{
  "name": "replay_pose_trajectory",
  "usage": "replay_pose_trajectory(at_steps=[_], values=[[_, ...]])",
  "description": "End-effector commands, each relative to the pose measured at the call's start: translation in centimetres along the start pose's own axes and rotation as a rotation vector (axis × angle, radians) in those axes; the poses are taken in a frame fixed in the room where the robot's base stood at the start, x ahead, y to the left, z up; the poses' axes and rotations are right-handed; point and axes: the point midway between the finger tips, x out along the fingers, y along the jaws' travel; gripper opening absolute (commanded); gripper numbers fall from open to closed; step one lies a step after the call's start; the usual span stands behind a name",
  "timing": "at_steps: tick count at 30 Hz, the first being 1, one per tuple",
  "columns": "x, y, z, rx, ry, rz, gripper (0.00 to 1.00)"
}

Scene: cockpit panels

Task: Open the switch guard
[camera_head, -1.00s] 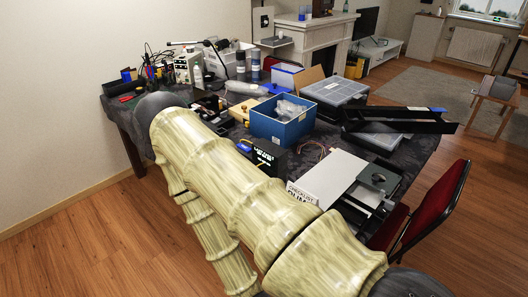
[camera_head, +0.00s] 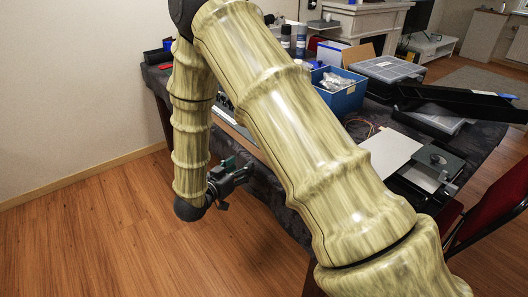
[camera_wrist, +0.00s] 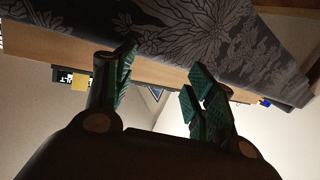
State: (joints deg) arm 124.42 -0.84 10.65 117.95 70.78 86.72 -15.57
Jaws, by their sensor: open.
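My gripper (camera_head: 238,178) hangs low beside the near edge of the table in the head view, at the end of my bent arm. In the wrist view my gripper (camera_wrist: 160,82) has its green-padded fingers spread apart with nothing between them. I cannot make out the switch guard in either view; my arm covers much of the table. A small dark panel with white lettering (camera_wrist: 63,76) shows beyond the left finger in the wrist view, partly hidden by the wooden edge. I cannot tell whether it bears the guard.
The table's dark patterned cloth (camera_wrist: 215,35) and wooden edge lie close ahead of the fingers. A blue bin (camera_head: 340,100), a white board (camera_head: 390,153) and a black tray (camera_head: 460,102) stand on the table. A red chair (camera_head: 490,215) is at right. Floor at left is clear.

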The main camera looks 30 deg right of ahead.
Motion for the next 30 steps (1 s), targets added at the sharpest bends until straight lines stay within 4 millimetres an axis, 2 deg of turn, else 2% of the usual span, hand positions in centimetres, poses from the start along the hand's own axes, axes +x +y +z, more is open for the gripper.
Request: replay_pose_trajectory(at_steps=[6,9,14,20,30], values=[[-1.4,0.5,-5.2,0.107,0.108,0.258,0.55],[-2.2,0.9,-6.7,0.127,0.124,0.33,0.55],[-2.6,1.4,-7.7,0.138,0.132,0.379,0.55],[-0.8,2.2,-8.0,0.138,0.132,0.383,0.55],[4.2,4.2,-8.4,0.138,0.131,0.382,0.55]])
